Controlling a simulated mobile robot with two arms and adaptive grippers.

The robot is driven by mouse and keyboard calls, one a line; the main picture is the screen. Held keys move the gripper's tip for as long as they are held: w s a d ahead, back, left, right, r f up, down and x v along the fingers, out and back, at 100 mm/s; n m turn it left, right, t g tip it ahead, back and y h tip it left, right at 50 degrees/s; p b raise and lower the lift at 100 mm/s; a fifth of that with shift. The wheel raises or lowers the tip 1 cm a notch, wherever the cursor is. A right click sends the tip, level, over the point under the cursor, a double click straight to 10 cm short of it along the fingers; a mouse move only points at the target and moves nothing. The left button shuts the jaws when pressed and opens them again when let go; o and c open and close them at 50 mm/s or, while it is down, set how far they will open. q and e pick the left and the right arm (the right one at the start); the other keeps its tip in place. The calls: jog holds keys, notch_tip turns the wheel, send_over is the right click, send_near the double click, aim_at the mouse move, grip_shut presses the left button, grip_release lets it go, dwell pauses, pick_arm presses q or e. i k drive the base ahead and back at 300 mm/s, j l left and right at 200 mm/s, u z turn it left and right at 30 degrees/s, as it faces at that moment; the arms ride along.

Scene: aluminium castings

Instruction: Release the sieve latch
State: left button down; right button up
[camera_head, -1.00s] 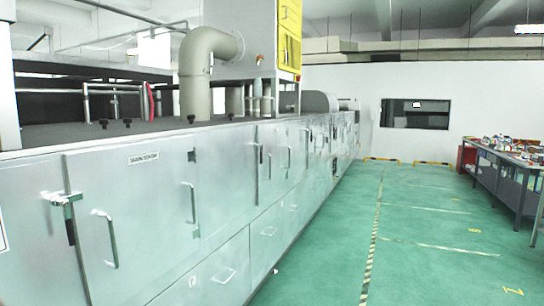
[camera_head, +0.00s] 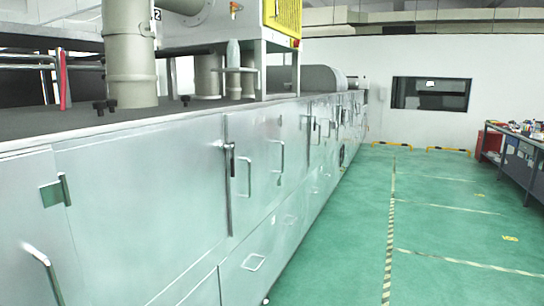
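A long metal machine housing (camera_head: 150,205) with several panels runs from the left foreground to the back. A tall vertical latch bar (camera_head: 229,175) with a dark part stands at a panel edge near the middle. A small latch or hinge plate (camera_head: 56,191) sits on the near panel at the left. A bar handle (camera_head: 45,272) shows at the lower left, cut by the frame. I cannot tell which fitting is the sieve latch; no label is readable. Neither of my grippers is in view.
Green floor (camera_head: 340,230) with striped lines lies open to the right of the machine. A dark workbench (camera_head: 515,172) with items stands at the far right. Low yellow-black barriers (camera_head: 448,150) stand by the back wall. Large pipes (camera_head: 130,55) rise above the machine top.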

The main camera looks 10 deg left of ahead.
aim_at(230, 146)
jog(key=i+j+z, duration=0.1)
jog(key=i, duration=0.45)
jog(key=i+j+z, duration=0.15)
jog(key=i, duration=0.45)
